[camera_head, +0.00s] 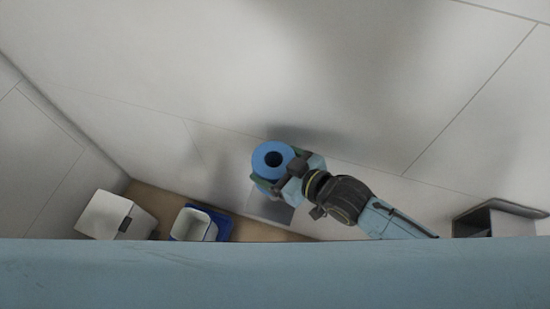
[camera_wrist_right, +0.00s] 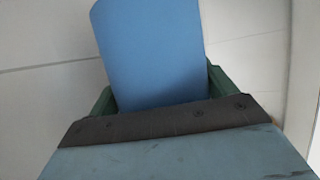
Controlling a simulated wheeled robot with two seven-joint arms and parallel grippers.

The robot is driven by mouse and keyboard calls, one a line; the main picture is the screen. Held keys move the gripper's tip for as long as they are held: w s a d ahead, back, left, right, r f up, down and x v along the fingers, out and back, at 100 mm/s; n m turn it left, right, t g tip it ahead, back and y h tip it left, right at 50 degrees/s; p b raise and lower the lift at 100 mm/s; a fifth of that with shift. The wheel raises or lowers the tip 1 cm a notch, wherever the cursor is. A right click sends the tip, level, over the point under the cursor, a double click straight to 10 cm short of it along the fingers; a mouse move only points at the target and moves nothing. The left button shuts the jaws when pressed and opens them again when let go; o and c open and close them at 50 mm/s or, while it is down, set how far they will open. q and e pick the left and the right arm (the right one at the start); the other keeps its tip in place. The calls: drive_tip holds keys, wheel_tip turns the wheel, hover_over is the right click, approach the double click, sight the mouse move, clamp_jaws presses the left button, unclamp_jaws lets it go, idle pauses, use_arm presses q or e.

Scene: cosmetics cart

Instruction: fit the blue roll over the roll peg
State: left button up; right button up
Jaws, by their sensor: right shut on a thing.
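The blue roll (camera_head: 268,149), with a dark hole through its middle, is held by my right gripper (camera_head: 279,169). Its hole faces the head camera. In the right wrist view the blue roll (camera_wrist_right: 150,50) stands between the two green fingers of the gripper (camera_wrist_right: 158,92), tilted a little in the picture. The gripper is shut on it. I cannot make out the roll peg in either view. My left gripper is not in view.
A small grey plate (camera_head: 269,208) shows below the roll. A white box (camera_head: 104,214) and a blue bin with a white liner (camera_head: 194,224) stand at lower left. A grey open box (camera_head: 495,219) is at lower right. A pale blue surface (camera_head: 270,275) crosses the bottom.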

drive_tip(key=shift+p, duration=0.35)
drive_tip(key=shift+f+b, duration=1.7)
drive_tip(key=shift+f, duration=0.8)
drive_tip(key=shift+f+b, duration=1.2)
drive_tip(key=shift+f, duration=0.75)
drive_tip(key=shift+f+b, duration=0.9)
drive_tip(key=shift+f, duration=0.65)
drive_tip(key=o, duration=0.9)
